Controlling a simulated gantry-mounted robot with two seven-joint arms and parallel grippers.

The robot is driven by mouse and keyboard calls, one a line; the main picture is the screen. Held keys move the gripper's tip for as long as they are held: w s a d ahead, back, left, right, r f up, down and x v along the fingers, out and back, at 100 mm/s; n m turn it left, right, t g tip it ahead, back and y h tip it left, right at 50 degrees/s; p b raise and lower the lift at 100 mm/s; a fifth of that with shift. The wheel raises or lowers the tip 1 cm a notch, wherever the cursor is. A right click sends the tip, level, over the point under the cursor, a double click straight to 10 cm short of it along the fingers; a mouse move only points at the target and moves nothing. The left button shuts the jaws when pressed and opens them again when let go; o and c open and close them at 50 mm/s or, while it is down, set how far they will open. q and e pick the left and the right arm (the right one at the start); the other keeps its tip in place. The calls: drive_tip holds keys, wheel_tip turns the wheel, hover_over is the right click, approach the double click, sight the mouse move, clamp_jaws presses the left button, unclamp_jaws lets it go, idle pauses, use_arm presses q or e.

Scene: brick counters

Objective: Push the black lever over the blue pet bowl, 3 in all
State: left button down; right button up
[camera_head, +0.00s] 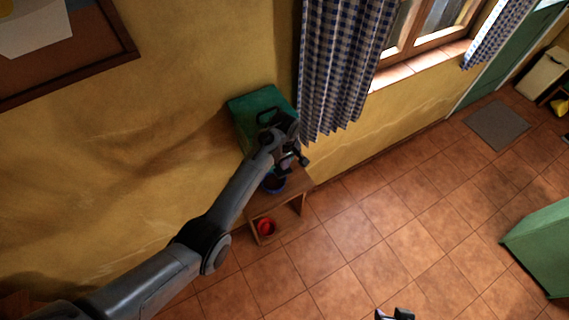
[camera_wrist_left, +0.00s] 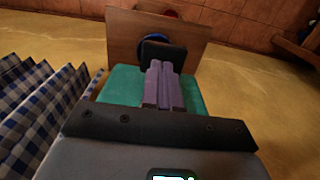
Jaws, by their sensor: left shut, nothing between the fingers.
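A green dispenser box (camera_head: 246,112) stands against the yellow wall; it also fills the space behind my fingers in the left wrist view (camera_wrist_left: 122,84). A black lever (camera_wrist_left: 164,53) sticks out from it over the blue pet bowl (camera_head: 274,184). In the left wrist view the bowl (camera_wrist_left: 153,41) is partly hidden behind the lever. My left gripper (camera_wrist_left: 160,66) is shut and empty, its purple fingertips at the lever; whether they touch it I cannot tell. In the head view my left gripper (camera_head: 287,160) hides the lever. My right gripper (camera_head: 394,314) barely shows at the bottom edge.
The blue bowl stands on a wooden stand (camera_head: 297,190). A red bowl (camera_head: 266,227) sits lower, at the stand's front. A checked curtain (camera_head: 340,70) hangs close beside the box. The tiled floor to the right is clear up to a green cabinet (camera_head: 540,250).

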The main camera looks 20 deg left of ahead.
sight(281, 169)
use_arm(q)
drive_tip(key=shift+f, duration=0.95)
drive_tip(key=shift+f, duration=0.1)
wheel_tip(281, 169, down, 3)
drive_tip(key=shift+f+b, duration=0.2)
drive_tip(key=shift+b, duration=0.7)
drive_tip(key=shift+f, duration=0.15)
